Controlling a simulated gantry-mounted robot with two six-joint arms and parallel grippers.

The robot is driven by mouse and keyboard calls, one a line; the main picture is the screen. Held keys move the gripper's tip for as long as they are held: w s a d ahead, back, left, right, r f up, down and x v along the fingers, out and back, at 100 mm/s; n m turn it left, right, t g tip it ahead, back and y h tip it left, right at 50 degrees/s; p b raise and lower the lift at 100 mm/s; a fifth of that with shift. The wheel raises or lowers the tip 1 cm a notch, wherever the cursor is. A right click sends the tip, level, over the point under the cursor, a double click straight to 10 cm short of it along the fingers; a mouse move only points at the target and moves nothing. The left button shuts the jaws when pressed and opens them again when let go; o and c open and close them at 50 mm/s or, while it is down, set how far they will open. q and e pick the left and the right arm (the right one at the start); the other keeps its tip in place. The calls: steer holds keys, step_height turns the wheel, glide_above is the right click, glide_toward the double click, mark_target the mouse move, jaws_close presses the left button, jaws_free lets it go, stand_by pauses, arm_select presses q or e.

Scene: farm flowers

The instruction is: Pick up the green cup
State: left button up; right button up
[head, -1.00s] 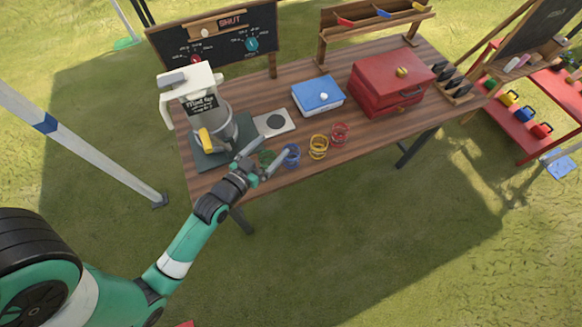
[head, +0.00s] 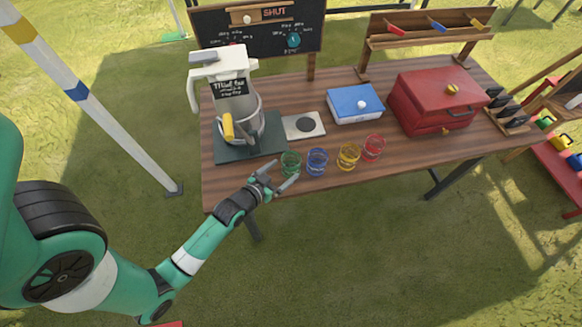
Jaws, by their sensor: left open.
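The green cup (head: 291,163) is a small see-through cup standing upright near the front edge of the wooden table (head: 400,159). It is the leftmost of a row of cups. My left gripper (head: 279,180) is open and empty, just in front of the green cup at the table's front edge. Its fingers point toward the cup, and the cup does not look to be between them. Whether a finger touches the cup, I cannot tell. My right gripper is not in view.
A blue cup (head: 317,161) stands close to the right of the green one, then a yellow cup (head: 348,156) and a red cup (head: 373,148). A white blender-like machine (head: 222,68) stands behind left. A scale (head: 304,126), blue box (head: 354,107) and red box (head: 437,104) are behind.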

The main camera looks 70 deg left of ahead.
mark_target(285, 171)
arm_select(q)
steer(key=b+x, duration=0.1)
steer(key=x, duration=0.3)
steer(key=shift+w+d+f+b, duration=0.1)
steer(key=shift+w+f+b, duration=0.05)
steer(key=shift+w+b, duration=0.15)
steer(key=shift+w, duration=0.25)
steer(key=c, duration=1.1)
steer(key=shift+r, duration=0.5)
steer(key=shift+c, duration=0.2)
step_height(285, 171, up, 3)
steer(key=shift+f+p, duration=0.1)
steer(key=shift+p, duration=0.8)
steer(key=s+d+r+p, duration=0.3)
steer(key=s+d+r, duration=0.6)
steer(key=s, duration=0.1)
steer(key=shift+d, duration=0.3)
